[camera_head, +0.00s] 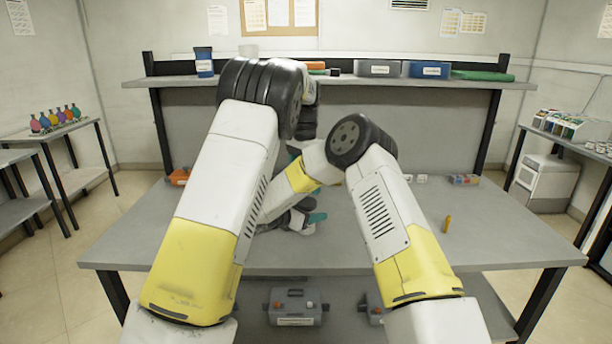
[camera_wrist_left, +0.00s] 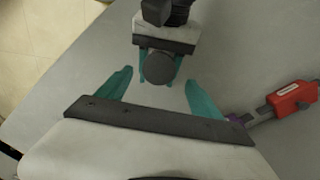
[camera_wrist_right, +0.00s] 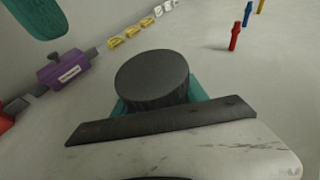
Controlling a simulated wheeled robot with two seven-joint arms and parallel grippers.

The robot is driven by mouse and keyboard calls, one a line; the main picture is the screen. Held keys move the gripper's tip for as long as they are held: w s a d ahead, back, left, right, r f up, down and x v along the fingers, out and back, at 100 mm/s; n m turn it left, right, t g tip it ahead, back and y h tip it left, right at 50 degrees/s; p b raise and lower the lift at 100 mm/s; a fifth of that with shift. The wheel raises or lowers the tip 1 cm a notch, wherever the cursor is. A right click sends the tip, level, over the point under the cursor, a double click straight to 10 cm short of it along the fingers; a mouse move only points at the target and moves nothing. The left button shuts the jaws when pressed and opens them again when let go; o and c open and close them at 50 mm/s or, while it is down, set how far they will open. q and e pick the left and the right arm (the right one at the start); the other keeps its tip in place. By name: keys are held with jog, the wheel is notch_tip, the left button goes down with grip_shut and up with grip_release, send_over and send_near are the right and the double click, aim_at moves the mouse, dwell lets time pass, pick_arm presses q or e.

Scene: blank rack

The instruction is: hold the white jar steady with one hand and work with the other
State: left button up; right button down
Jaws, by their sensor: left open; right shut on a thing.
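A round, dark grey lid with a ribbed edge (camera_wrist_right: 152,80) shows in the right wrist view, between the teal fingers of my right gripper (camera_wrist_right: 157,96), which is shut on it or on the jar under it. The white body of the jar does not show. The same lid also shows in the left wrist view (camera_wrist_left: 159,68), just beyond the fingers of my left gripper (camera_wrist_left: 158,92). The left gripper is open and empty, its fingers spread to either side of the lid. In the head view my arms hide the jar; a teal fingertip (camera_head: 317,218) shows low above the table.
A red labelled part (camera_wrist_left: 294,98) lies right of my left gripper. A purple labelled part (camera_wrist_right: 64,69) lies left of the lid. A shelf (camera_head: 420,82) spans the back.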

aim_at(306, 201)
pick_arm(q)
jog(key=r+m, duration=0.1)
jog(key=m, duration=0.2)
jog(key=shift+d+r+m, duration=0.15)
jog(key=shift+r+m, duration=0.25)
jog(key=shift+f, duration=3.95)
jog(key=c, duration=1.4)
jog(key=n, duration=0.4)
jog(key=shift+w+r+n, duration=0.1)
jog(key=shift+n, duration=0.3)
jog(key=shift+c, duration=0.2)
jog(key=n, duration=0.5)
jog(key=o, duration=1.5)
jog(key=shift+o, duration=0.2)
